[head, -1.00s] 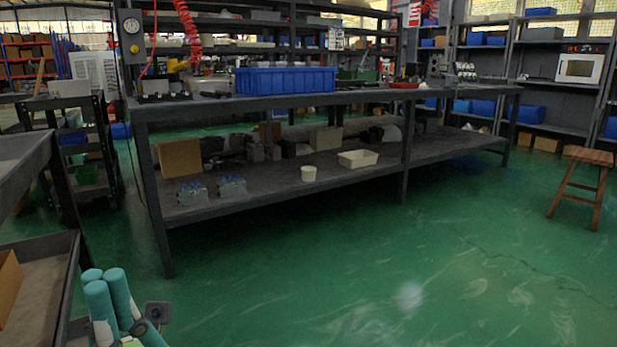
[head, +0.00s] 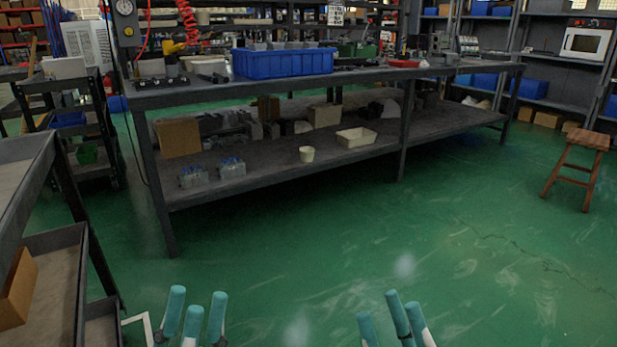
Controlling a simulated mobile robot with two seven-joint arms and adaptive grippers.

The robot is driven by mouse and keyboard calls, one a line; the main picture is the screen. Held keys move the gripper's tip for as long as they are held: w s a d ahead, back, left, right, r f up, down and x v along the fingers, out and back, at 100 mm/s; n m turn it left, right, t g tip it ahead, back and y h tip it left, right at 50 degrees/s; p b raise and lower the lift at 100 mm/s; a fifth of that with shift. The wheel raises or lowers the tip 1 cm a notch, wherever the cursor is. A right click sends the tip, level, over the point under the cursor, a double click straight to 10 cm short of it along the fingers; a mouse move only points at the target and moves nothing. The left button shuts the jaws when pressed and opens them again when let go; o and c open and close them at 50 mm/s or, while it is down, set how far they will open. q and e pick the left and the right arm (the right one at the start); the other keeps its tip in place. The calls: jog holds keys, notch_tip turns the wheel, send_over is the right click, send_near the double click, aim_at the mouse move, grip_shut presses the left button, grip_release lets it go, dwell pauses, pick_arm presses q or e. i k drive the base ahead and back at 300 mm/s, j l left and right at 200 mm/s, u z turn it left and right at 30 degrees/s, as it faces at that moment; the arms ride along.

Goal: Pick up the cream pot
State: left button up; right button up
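The cream pot (head: 307,154) is a small round pot standing upright on the lower shelf (head: 270,178) of the long dark workbench, near the shelf's front edge. My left gripper (head: 196,305) shows at the bottom of the head view, its teal fingers pointing up and spread apart, with nothing between them. My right gripper (head: 396,312) shows at the bottom, right of the middle, its teal fingers also apart and empty. Both grippers are in front of the bench, well apart from the pot. The lower parts of both grippers are cut off by the frame edge.
A cream tray (head: 356,138) sits right of the pot. Two grey valve blocks with blue tops (head: 193,177) and (head: 232,167) stand left of it. A cardboard box (head: 178,138) is behind them. A dark cart (head: 62,235) stands at left. Green floor (head: 450,240) before the bench is clear.

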aim_at(307, 153)
jog(key=i+l+u, duration=0.1)
jog(key=i+l, duration=0.4)
jog(key=i, duration=0.2)
jog(key=i+l, duration=0.55)
jog(key=i, duration=0.15)
jog(key=i+j, duration=0.1)
jog(key=i, duration=0.85)
jog(key=i+j, duration=0.1)
jog(key=i, duration=0.9)
jog(key=i+j+z, duration=0.1)
jog(key=i, duration=0.45)
jog(key=i+j, duration=0.1)
jog(key=i, duration=0.45)
jog(key=l+z, duration=0.05)
